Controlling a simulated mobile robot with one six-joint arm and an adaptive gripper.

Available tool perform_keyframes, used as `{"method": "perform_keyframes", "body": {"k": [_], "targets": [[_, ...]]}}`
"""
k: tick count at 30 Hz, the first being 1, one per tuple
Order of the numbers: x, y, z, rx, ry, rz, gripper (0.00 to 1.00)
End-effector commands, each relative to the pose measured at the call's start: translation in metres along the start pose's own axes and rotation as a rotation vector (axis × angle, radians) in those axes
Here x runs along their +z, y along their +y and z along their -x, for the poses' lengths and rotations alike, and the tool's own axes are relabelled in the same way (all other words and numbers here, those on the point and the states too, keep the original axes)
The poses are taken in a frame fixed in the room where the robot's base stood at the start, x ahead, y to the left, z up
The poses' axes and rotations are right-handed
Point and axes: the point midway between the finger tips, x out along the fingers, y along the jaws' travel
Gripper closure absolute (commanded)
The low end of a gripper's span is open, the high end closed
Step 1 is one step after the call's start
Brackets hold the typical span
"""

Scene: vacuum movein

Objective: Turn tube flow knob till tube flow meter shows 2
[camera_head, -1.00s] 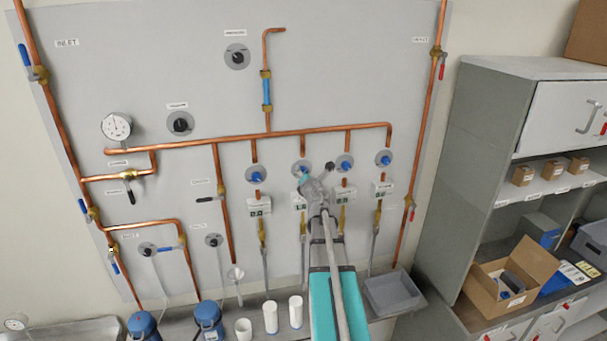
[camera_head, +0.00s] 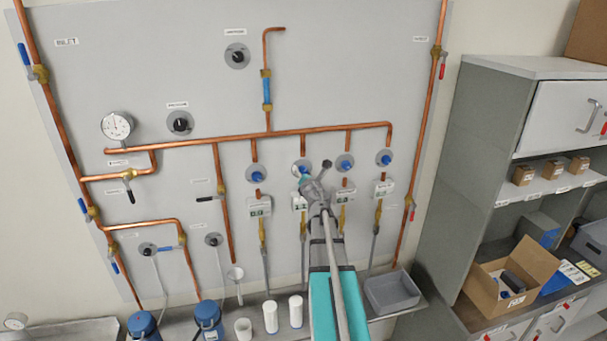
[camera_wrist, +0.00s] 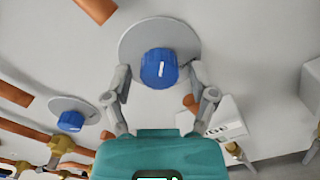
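My gripper (camera_wrist: 160,75) is in front of a blue knob (camera_wrist: 158,68) with a white mark, set on a round grey plate. Its two fingers stand on either side of the knob, with a narrow gap on each side in the wrist view. In the head view this is the second knob (camera_head: 301,168) from the left in the row, and my gripper partly covers it. A small white meter (camera_head: 299,203) sits below it, partly hidden by my arm. Its digits are too blurred to read surely.
Other blue knobs (camera_head: 255,177) (camera_wrist: 71,121) stand on both sides, with white meters (camera_head: 260,207) below. Copper pipes (camera_head: 215,138) and valves cross the grey panel. White cylinders (camera_head: 270,317) and a grey bin (camera_head: 391,292) stand on the bench. A shelf unit is at right.

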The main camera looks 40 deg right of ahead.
Motion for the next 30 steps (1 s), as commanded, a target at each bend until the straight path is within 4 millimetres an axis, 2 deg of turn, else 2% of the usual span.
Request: {"method": "perform_keyframes", "body": {"k": [11, 17, 23, 30], "targets": [[0.001, 0.000, 0.000, -0.001, -0.001, -0.002, 0.18], [0.001, 0.000, 0.008, -0.001, -0.001, -0.002, 0.18], [0.001, 0.000, 0.031, -0.001, -0.001, -0.002, 0.18], [0.000, 0.001, 0.070, -0.001, -0.001, -0.002, 0.18]]}}
